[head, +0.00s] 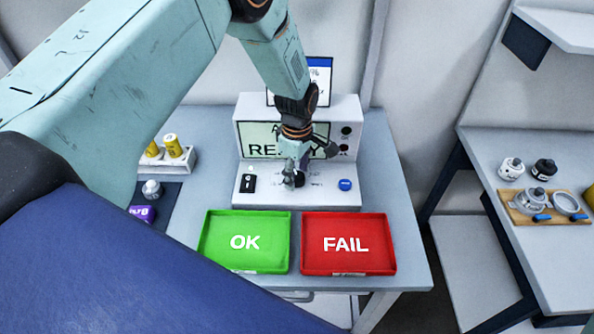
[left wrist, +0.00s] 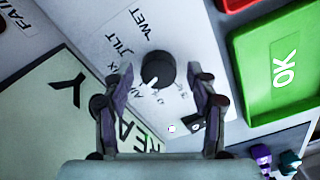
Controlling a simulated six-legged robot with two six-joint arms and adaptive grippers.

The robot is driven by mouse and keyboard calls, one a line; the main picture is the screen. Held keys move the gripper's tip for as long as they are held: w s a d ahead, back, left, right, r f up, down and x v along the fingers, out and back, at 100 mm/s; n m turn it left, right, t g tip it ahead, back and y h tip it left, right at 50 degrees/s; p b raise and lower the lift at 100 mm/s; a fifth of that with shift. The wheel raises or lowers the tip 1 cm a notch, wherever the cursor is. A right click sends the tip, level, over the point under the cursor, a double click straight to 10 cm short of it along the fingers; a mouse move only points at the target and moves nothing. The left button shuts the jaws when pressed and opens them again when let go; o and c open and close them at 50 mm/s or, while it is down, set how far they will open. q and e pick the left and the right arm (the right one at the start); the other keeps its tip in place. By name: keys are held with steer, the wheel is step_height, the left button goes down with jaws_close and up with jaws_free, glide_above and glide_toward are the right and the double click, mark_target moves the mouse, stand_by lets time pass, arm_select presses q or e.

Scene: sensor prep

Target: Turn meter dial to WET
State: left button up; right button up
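The meter (head: 340,110) is a white console at the back of the bench, with a green screen reading "READY". Its black dial (left wrist: 158,68) is round with a white pointer mark, which points toward the lower left in the left wrist view, away from the WET label (left wrist: 149,21). My left gripper (head: 294,180) is over the sloped front panel and hides most of the dial in the head view. In the left wrist view its fingers (left wrist: 159,76) are open on either side of the dial, with gaps. My right gripper is not in view.
A green OK tray (head: 245,262) and red FAIL tray (head: 349,269) lie in front of the meter. A black switch (head: 248,183) and blue button (head: 345,184) flank the dial. A holder with yellow cylinders (head: 172,146) stands left. Another bench (head: 550,245) is right.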

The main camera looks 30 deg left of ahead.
mark_target(297, 176)
arm_select(q)
steer(key=shift+w, duration=0.1)
steer(key=c, duration=1)
stand_by(0.8)
steer(key=o, duration=1.2)
steer(key=shift+c, duration=0.2)
step_height(297, 176, up, 12)
